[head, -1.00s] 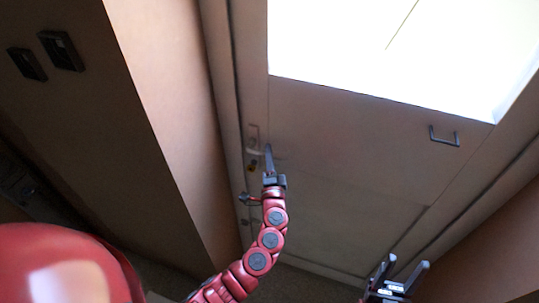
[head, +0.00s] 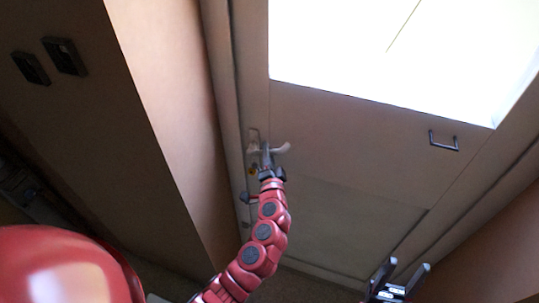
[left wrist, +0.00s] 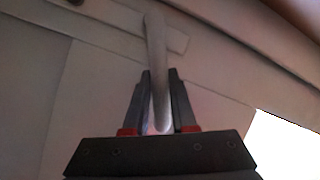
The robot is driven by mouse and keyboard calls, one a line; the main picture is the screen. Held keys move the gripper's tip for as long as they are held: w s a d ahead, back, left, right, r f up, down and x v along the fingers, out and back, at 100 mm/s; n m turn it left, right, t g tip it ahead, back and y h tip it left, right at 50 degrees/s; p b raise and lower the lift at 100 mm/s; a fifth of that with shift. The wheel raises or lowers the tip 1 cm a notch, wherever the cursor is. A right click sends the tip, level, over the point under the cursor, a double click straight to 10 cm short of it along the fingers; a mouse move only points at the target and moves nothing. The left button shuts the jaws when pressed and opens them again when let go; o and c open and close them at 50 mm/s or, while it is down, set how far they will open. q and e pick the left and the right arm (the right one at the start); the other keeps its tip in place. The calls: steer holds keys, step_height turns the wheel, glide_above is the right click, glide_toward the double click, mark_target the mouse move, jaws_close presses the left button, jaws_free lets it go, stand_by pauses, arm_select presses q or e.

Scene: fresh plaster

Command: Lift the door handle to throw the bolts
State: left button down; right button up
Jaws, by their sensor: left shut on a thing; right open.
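The door (head: 340,135) has a pale lever handle (head: 281,149) near its left edge, on a small backplate (head: 253,138). My left gripper (head: 267,152) is at the lever, with the lever's free end showing to the right of its fingers. In the left wrist view the handle (left wrist: 155,40) runs down between the two fingers of the left gripper (left wrist: 160,74), which are shut on it. A brass-coloured lock part (head: 253,171) sits below the handle. My right gripper (head: 400,274) is open and empty at the lower right, away from the door hardware.
A dark bar pull (head: 443,141) is on the door's right side. A bright glass pane (head: 400,50) fills its upper part. Two dark wall plates (head: 64,56) are on the left wall. The door frame (head: 222,110) runs close left of the handle.

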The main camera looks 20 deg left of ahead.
arm_select(q)
steer(key=shift+a+r+n+g+h, duration=0.35)
steer(key=shift+r+n, duration=0.25)
steer(key=shift+n, duration=0.3)
